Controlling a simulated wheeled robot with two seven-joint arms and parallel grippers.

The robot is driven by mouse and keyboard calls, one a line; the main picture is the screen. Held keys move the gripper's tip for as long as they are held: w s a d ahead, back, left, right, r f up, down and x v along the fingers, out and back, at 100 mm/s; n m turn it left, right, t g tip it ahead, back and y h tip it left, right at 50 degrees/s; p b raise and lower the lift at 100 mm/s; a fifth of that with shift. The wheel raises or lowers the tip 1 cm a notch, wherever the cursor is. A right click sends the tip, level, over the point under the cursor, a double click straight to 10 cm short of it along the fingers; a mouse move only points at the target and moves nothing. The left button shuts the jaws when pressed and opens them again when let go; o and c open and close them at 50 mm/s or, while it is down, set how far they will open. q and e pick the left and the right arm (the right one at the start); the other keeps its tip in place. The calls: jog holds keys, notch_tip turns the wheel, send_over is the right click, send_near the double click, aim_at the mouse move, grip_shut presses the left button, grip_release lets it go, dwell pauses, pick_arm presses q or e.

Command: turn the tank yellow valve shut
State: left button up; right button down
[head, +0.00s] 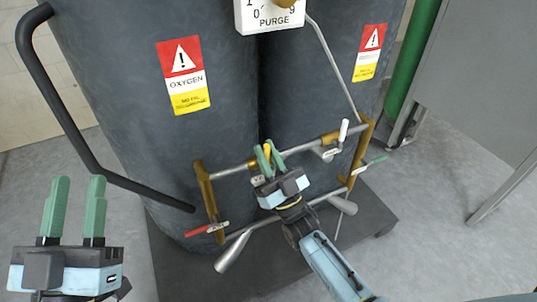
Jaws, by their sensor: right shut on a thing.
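The yellow valve (267,151) sits on the upper pipe of the frame in front of the dark tanks. Only a small part of its handle shows between the green fingers. My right gripper (268,155) is shut on it, reaching in from the lower right; its body hides the rest of the valve. My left gripper (74,208) is open and empty at the lower left, fingers pointing up, clear of the tanks.
The frame also carries a red handle (206,229), a white handle (343,131) and a green handle (377,160). A dark bent handrail (70,130) stands at left. The oxygen tank (120,60) and a second tank (325,90) stand behind. A grey cabinet (480,80) is at right.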

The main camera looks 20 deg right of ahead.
jog(key=c, duration=1.4)
grip_release()
jog(key=shift+o, duration=0.2)
